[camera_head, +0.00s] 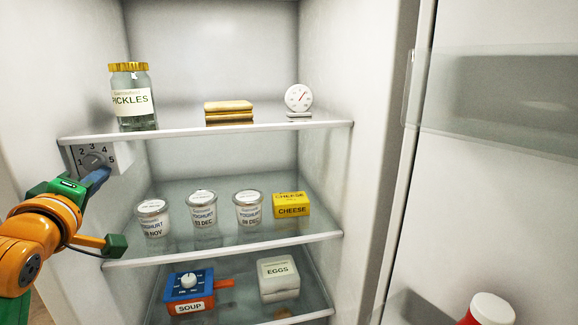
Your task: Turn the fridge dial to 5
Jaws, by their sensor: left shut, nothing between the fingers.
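The fridge dial (94,159) is a grey knob on a pale panel at the left wall, just below the upper shelf. The numbers 1 to 5 are printed around it, with 5 at its right. Its pointer setting is too small to read. My left gripper (99,177), on the orange and green arm, is shut and empty. Its bluish fingertips are at the lower edge of the dial and overlap it in the picture; I cannot tell whether they touch. My right gripper is not in view.
The upper shelf (270,126) holds a pickle jar (134,108), a golden stack (229,112) and a thermometer (299,97). The open door (500,200) is at right.

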